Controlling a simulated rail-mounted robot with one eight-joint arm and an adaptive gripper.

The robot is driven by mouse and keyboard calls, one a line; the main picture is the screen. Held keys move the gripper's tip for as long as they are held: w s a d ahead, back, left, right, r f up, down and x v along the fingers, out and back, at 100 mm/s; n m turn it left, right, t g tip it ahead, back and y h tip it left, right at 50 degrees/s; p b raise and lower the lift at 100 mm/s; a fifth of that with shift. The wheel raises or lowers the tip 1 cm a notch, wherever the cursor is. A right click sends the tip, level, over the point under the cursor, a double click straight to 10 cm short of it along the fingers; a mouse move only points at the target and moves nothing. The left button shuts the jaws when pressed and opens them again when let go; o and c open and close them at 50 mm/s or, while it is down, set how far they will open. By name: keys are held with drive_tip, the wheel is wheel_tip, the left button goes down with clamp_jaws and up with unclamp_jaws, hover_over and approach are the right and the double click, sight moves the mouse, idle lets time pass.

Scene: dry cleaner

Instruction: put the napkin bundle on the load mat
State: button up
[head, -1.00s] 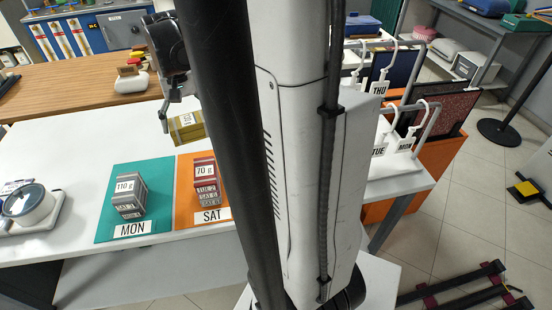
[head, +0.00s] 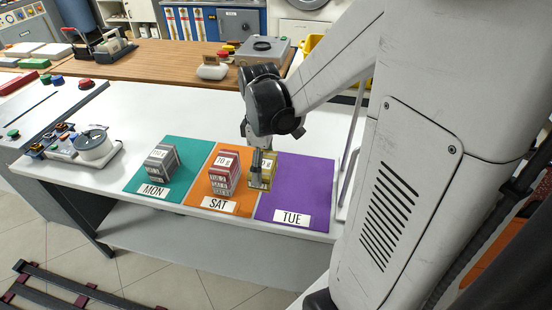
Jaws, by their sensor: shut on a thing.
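My gripper (head: 256,178) points down and is shut on an olive-yellow bundle (head: 269,170) with a white weight label. The gripper partly hides the bundle. They are just right of the red-and-grey stack (head: 223,176), at the left part of the purple TUE mat (head: 303,190). I cannot tell whether the bundle touches the mat. That stack, labelled 70 g, stands on the orange SAT mat (head: 193,193). A grey stack (head: 160,162) labelled 110 g stands on the teal MON mat (head: 187,152). No mat is visibly marked as the load mat.
A scale (head: 93,147) with a round pan stands at the left of the white table (head: 130,113). A brown counter (head: 165,58) runs behind it, with a grey box (head: 262,50) on it. The right part of the TUE mat is clear.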

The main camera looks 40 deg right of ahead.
drive_tip(key=s+d+f, duration=0.1)
drive_tip(key=d+f, duration=0.1)
drive_tip(key=d, duration=0.1)
drive_tip(key=s+d+f, duration=0.4)
drive_tip(key=d, duration=0.1)
drive_tip(key=shift+s+d+f+b, duration=0.1)
drive_tip(key=shift+s+d+b, duration=0.05)
drive_tip(key=shift+d+b, duration=0.15)
drive_tip(key=shift+f+b, duration=0.3)
drive_tip(key=shift+f, duration=1.65)
drive_tip(key=shift+f, duration=0.1)
drive_tip(key=o, duration=1.2)
drive_tip(key=shift+o, duration=0.2)
